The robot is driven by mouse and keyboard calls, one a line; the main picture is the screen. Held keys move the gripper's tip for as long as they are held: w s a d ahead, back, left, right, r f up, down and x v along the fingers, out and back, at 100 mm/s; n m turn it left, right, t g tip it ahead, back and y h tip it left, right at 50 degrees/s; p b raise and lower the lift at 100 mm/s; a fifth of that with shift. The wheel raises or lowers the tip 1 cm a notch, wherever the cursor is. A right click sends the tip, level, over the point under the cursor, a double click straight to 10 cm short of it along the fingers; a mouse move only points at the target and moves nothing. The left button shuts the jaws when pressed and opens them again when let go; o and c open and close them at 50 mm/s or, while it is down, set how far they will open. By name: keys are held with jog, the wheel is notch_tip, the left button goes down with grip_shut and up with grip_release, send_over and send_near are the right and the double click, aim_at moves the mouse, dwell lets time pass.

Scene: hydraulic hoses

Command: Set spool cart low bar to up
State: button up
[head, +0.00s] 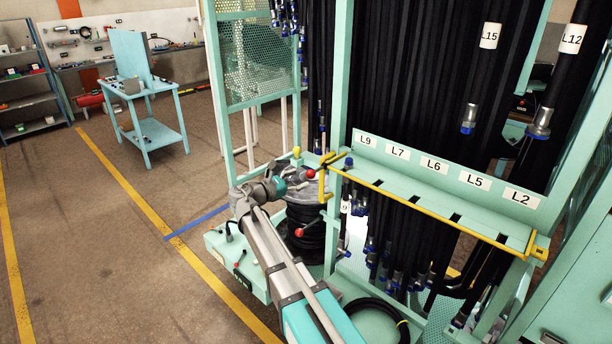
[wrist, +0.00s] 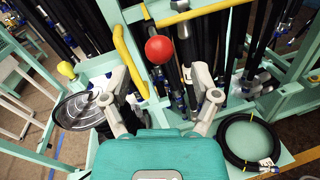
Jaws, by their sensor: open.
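The spool cart (head: 262,282) is mint green, with a black hose spool (head: 305,222) on it. One red-knobbed bar (head: 299,232) sticks out low beside the spool. A higher red knob (head: 310,173) is just ahead of my gripper (head: 284,182). In the wrist view a red ball (wrist: 160,49) appears large just beyond and between the open fingers of my gripper (wrist: 158,84), with nothing held. The spool (wrist: 72,112) is left of the fingers there.
A yellow bar (wrist: 130,60) stands close to the left finger. The hose rack (head: 425,190), with labelled slots and hanging black hoses, is at right. A coiled hose (wrist: 250,141) lies at right in the wrist view. Open floor (head: 110,240) is at left.

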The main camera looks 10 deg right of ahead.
aim_at(307, 176)
jog(key=shift+x, duration=2.35)
